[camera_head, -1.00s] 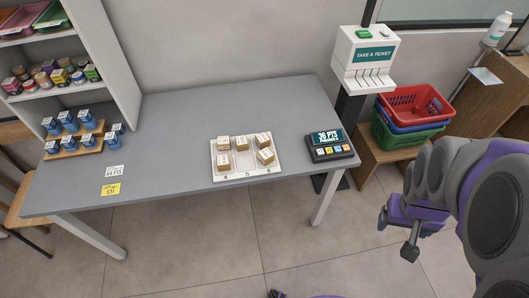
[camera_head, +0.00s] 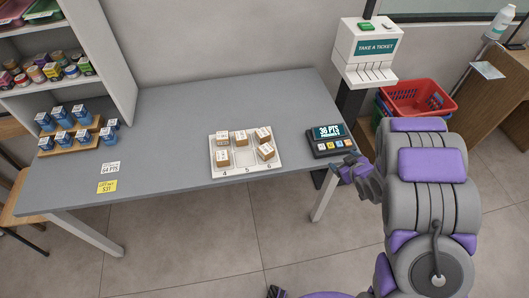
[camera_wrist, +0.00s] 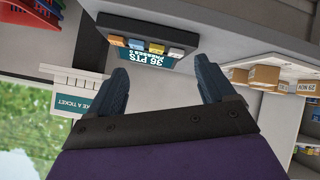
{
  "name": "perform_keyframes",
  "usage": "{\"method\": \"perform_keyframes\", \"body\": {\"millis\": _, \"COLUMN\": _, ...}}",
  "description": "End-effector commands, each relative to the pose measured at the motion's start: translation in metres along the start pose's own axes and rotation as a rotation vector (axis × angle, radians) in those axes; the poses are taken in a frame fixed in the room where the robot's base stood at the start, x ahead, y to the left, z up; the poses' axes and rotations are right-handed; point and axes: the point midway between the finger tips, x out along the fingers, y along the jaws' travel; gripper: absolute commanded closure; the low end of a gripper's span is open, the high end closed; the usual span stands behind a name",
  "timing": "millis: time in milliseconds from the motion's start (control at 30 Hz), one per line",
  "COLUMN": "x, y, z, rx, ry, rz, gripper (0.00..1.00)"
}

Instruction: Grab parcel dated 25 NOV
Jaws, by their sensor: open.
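Several small tan parcels with white labels sit in a white tray (camera_head: 247,171) on the grey table. In the head view they are a front-left parcel (camera_head: 222,158), back-left one (camera_head: 222,138), back-middle one (camera_head: 240,137), back-right one (camera_head: 263,134) and front-right one (camera_head: 265,152). Their dates are too small to read there. In the wrist view one parcel (camera_wrist: 305,88) shows a NOV label whose day I cannot read surely; another (camera_wrist: 263,77) is beside it. My gripper (camera_wrist: 162,65) is open and empty, right of the tray near the points terminal.
The points terminal (camera_head: 331,141) stands between my gripper and the tray. A ticket dispenser (camera_head: 367,50) and baskets (camera_head: 420,95) are behind. Blue boxes (camera_head: 64,137) and price cards (camera_head: 107,186) are at the left. The table's front middle is clear.

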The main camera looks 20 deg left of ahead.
Motion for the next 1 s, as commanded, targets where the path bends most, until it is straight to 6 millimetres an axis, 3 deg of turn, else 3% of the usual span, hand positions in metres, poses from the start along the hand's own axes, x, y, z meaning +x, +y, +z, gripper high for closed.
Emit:
{"method": "perform_keyframes", "body": {"millis": 100, "x": 0.025, "y": -0.046, "z": 0.005, "rx": 0.014, "ry": 0.145, "rz": -0.095, "gripper": 0.17}}
{"method": "perform_keyframes", "body": {"millis": 200, "x": 0.037, "y": -0.086, "z": 0.000, "rx": 0.040, "ry": 0.280, "rz": -0.167, "gripper": 0.17}}
{"method": "perform_keyframes", "body": {"millis": 400, "x": 0.041, "y": -0.155, "z": -0.015, "rx": 0.131, "ry": 0.528, "rz": -0.276, "gripper": 0.17}}
{"method": "perform_keyframes", "body": {"millis": 500, "x": 0.036, "y": -0.176, "z": -0.022, "rx": 0.179, "ry": 0.618, "rz": -0.306, "gripper": 0.17}}
{"method": "perform_keyframes", "body": {"millis": 767, "x": 0.030, "y": -0.193, "z": -0.031, "rx": 0.237, "ry": 0.715, "rz": -0.333, "gripper": 0.17}}
{"method": "perform_keyframes", "body": {"millis": 1000, "x": 0.052, "y": -0.200, "z": -0.052, "rx": 0.237, "ry": 0.719, "rz": -0.334, "gripper": 0.17}}
